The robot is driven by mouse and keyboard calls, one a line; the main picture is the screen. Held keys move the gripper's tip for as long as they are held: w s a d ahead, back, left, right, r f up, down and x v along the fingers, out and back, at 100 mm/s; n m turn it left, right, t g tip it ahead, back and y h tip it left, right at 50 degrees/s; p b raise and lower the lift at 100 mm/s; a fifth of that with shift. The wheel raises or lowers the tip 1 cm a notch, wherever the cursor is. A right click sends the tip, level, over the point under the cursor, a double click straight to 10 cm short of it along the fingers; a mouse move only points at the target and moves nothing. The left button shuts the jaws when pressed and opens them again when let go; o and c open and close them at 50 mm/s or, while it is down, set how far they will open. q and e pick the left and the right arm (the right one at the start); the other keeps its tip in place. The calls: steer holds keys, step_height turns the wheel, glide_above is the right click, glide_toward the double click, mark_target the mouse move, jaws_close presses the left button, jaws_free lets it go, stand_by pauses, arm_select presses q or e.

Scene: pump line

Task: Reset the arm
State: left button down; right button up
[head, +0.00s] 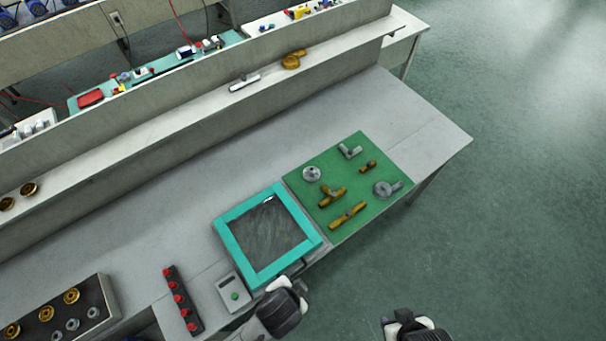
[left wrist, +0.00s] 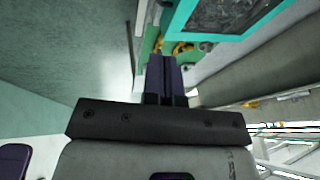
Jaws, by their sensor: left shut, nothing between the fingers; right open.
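My left gripper (left wrist: 164,66) shows in the left wrist view with its dark fingers together and nothing between them. Beyond its fingertips lie a teal-framed tray and brass fittings. In the head view an arm end of mine reaches up beside the tray's near edge, its fingers hard to make out. My right gripper (head: 408,322) is at the bottom edge of the head view, over the floor to the right of the bench. It is open and away from all the parts; its fingers are mostly hidden by its own body.
The teal-framed tray (head: 227,238) sits at the bench's front edge, left of a green mat (head: 326,168) with several brass and grey fittings. A grey box with a green button (head: 234,296), a red-knobbed strip (head: 179,298) and a dark parts tray (head: 99,317) stand left. Open floor (head: 500,260) lies right.

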arm_select(q)
steer(key=a+r+n+t+p, duration=0.1)
steer(key=a+r+n+p, duration=0.2)
steer(key=a+r+n, duration=0.75)
steer(key=s+a+r+m+g+y+p, duration=0.1)
steer(key=s+a+m+g+p, duration=0.1)
steer(key=s+a, duration=0.6)
steer(key=shift+s+a+p, duration=0.25)
steer(key=shift+a+p, duration=0.05)
steer(key=shift+r, duration=0.1)
